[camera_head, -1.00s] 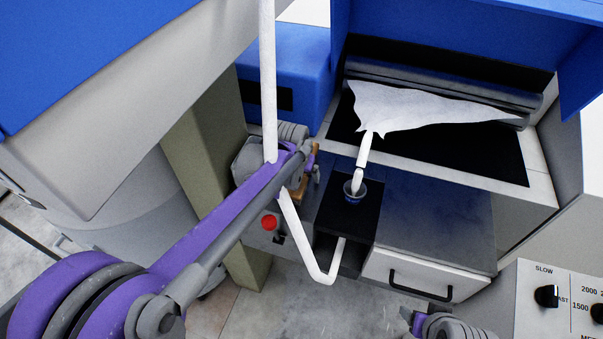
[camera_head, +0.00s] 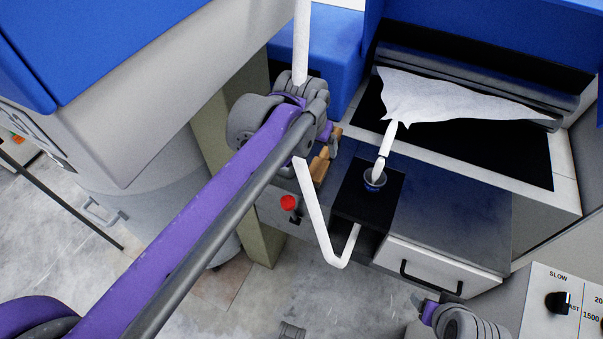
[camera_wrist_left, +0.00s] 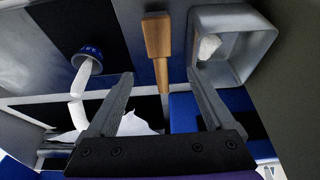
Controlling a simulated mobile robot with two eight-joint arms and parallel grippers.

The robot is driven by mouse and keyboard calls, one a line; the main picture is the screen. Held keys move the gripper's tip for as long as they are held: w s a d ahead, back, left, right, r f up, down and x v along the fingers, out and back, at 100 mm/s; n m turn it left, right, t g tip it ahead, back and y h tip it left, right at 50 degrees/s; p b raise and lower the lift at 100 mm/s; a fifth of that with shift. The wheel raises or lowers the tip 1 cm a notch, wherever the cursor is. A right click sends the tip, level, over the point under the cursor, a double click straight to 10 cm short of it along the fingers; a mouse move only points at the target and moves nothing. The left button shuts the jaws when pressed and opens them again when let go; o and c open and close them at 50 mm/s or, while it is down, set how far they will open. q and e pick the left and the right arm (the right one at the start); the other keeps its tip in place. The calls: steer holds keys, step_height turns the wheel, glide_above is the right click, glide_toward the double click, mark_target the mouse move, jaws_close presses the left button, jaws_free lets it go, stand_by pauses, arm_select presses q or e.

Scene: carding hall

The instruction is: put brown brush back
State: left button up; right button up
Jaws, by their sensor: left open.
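The brown brush (camera_head: 320,168) shows as a light brown wooden piece beside my left wrist, partly hidden by it. In the left wrist view the brush (camera_wrist_left: 158,38) has a wide block and a narrower handle pointing toward my gripper. My left gripper (camera_wrist_left: 160,82) is open, with its fingers on either side of the handle's line and nothing visibly clamped. Its fingers are mostly hidden in the head view. Part of my right arm (camera_head: 455,322) shows at the bottom; its jaw state is unclear.
The strand leads up to a white web (camera_head: 450,98). A grey bin (camera_wrist_left: 268,40) with white fluff lies right of the brush. A bent white rod (camera_head: 315,212) and red button (camera_head: 288,203) are close by.

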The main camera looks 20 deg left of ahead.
arm_select(q)
steer(key=s+f, duration=0.2)
steer(key=s, duration=0.1)
steer(key=s+f, duration=0.1)
steer(key=s, duration=0.3)
steer(key=s+a+f, duration=0.1)
steer(key=s+f, duration=0.1)
steer(key=s, duration=0.2)
steer(key=shift+s+f, duration=0.25)
steer(key=shift+f, duration=0.1)
steer(key=s+f, duration=0.7)
steer(key=s, duration=0.2)
steer(key=shift+a+t, duration=0.3)
steer(key=shift+s, duration=0.1)
